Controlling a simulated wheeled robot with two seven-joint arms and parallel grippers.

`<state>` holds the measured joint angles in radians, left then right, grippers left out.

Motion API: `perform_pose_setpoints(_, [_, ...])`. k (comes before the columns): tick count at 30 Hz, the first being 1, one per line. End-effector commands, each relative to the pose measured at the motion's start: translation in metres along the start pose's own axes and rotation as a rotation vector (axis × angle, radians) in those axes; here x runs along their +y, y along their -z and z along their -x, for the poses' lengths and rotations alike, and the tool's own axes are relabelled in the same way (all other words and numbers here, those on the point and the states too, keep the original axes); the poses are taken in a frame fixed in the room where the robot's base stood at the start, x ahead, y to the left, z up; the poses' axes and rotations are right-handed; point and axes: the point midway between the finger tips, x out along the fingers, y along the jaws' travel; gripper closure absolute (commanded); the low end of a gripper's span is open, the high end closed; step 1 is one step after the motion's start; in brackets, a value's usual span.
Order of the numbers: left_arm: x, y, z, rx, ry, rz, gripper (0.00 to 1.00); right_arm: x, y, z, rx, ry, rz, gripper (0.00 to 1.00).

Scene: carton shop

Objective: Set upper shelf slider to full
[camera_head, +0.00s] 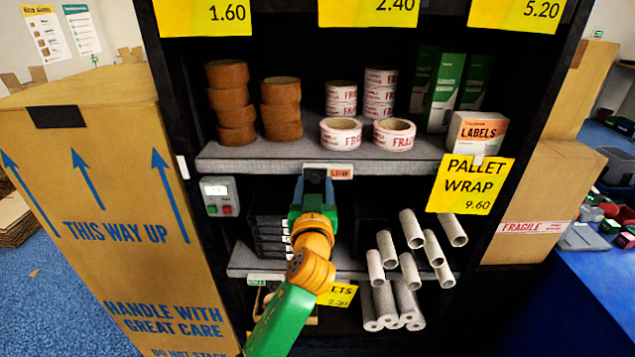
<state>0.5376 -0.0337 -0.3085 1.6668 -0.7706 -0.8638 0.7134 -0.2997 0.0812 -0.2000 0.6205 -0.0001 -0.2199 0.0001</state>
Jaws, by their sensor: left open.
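The upper shelf (230,152) is a grey board holding tape rolls and boxes. On its front edge sits the slider (341,171), a small pale strip with an orange section reading "LOW" at its right. My left gripper (314,176) is right at the slider's left part and covers some of it. Its fingers are dark and small in view; it is open, and I cannot tell whether it touches the slider. My green and orange left arm comes up from the bottom. My right gripper is not in view.
A lower shelf (243,262) holds cardboard tubes (411,272) and dark stacked items, with its own green-marked slider (265,281). A control box (219,196) with red and green buttons is left. A yellow "PALLET WRAP" tag (470,184) hangs right. Large cartons flank the rack.

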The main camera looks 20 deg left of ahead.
Motion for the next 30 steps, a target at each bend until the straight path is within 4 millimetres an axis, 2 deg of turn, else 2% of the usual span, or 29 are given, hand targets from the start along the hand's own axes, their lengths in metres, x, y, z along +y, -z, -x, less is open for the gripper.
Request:
perform_pose_setpoints(4, [-0.0003,0.0001,-0.0108,0.0,0.0,-0.001,0.43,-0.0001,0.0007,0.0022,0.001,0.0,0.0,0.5])
perform_pose_setpoints(12, [-0.0003,-0.0013,-0.0125,-0.002,-0.001,0.0,0.43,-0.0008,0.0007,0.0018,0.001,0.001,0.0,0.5])
perform_pose_setpoints(18, [-0.0002,-0.0014,-0.0123,-0.002,-0.001,-0.001,0.97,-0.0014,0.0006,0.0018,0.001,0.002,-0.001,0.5])
perform_pose_setpoints(19, [-0.0002,-0.0015,-0.0123,-0.002,-0.001,-0.001,1.0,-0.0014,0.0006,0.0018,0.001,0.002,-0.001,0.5])
perform_pose_setpoints(30, [-0.0002,-0.0017,-0.0122,-0.003,-0.001,-0.001,1.0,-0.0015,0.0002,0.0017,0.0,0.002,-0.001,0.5])
